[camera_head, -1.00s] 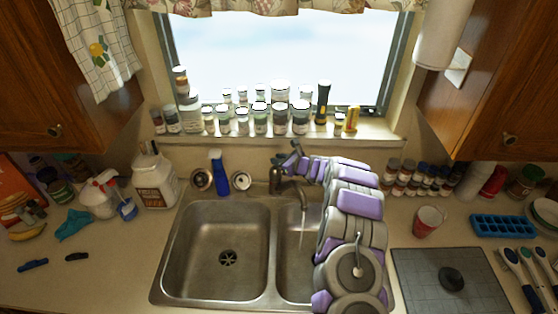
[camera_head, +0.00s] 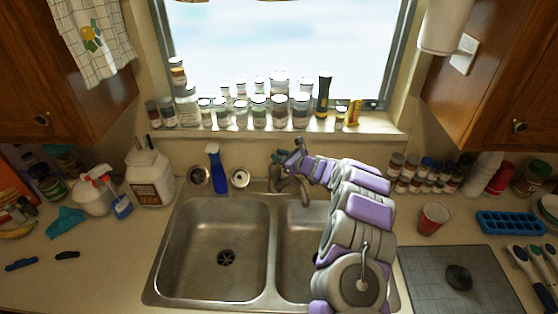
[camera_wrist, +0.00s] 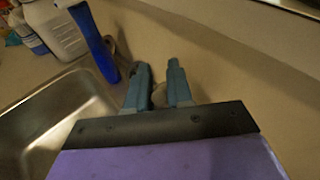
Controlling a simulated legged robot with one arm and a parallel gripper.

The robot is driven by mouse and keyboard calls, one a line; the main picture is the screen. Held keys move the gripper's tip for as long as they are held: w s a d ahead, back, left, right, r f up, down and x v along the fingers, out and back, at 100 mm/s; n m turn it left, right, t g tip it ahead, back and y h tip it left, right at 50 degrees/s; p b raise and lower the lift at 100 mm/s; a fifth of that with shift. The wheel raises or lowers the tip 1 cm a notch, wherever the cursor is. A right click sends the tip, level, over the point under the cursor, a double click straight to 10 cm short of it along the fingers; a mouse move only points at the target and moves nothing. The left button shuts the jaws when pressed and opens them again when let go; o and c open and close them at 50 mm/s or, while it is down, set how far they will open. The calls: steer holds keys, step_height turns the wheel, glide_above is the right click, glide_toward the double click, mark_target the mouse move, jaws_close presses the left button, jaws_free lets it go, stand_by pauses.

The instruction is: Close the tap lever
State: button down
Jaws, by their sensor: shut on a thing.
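The tap (camera_head: 290,184) is a metal faucet at the back of the double sink, its spout pointing down over the right basin. My gripper (camera_head: 284,152) is at the top of the tap, where the lever is. In the wrist view my gripper (camera_wrist: 158,80) has its two blue-grey fingers close together, with a small greyish rounded part, the tap lever (camera_wrist: 160,95), between them. The fingers and my arm hide much of the lever, so its exact angle is unclear. No water stream is visible below the spout now.
Several jars (camera_head: 259,112) line the windowsill behind. My arm crosses the right basin. The left basin (camera_head: 218,245) is empty.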

steer(key=shift+f, duration=0.15)
steer(key=c, duration=1.1)
jaws_free()
steer(key=shift+d, duration=0.1)
steer(key=v, duration=1.7)
steer(key=shift+s, duration=0.2)
